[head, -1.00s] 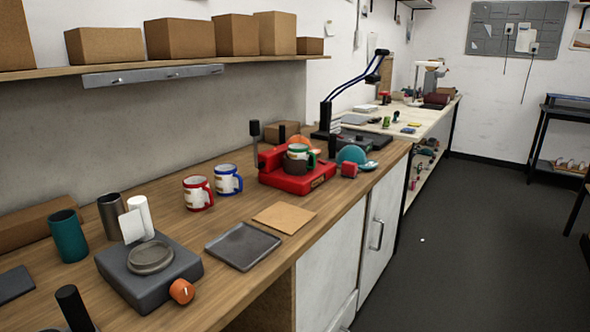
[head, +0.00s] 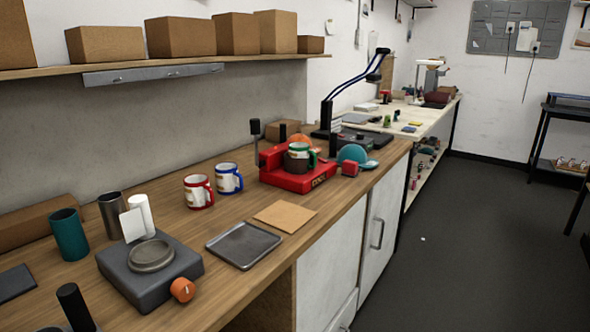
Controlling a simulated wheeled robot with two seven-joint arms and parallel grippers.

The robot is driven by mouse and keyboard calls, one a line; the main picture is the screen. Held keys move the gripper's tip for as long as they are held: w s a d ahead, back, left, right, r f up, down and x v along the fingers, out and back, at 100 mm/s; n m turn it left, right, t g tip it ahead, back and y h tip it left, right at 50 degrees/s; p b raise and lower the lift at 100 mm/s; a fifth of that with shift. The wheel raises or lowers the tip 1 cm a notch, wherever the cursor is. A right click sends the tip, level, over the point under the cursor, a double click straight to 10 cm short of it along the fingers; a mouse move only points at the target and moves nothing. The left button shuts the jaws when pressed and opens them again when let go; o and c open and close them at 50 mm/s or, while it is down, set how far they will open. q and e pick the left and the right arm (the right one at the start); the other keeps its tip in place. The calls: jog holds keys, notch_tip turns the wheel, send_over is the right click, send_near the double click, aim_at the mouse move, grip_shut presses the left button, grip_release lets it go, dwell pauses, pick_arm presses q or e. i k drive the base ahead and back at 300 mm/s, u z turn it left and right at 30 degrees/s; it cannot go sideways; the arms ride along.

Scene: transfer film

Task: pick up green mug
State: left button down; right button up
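The green mug (head: 298,152), white with a green rim and green handle, sits in the red mug press (head: 296,180) on the wooden workbench. A dark band wraps its lower front, and its handle points right. Neither of my grippers shows in the head view.
A red-handled mug (head: 198,191) and a blue-handled mug (head: 228,178) stand left of the press. A brown sheet (head: 285,216) and a grey tray (head: 243,245) lie in front. A grey device with an orange knob (head: 150,269), a teal tumbler (head: 69,235) and a steel tumbler (head: 112,214) stand left.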

aim_at(300, 149)
jog(key=z, duration=2)
jog(key=i, duration=2.45)
jog(key=u, duration=3.5)
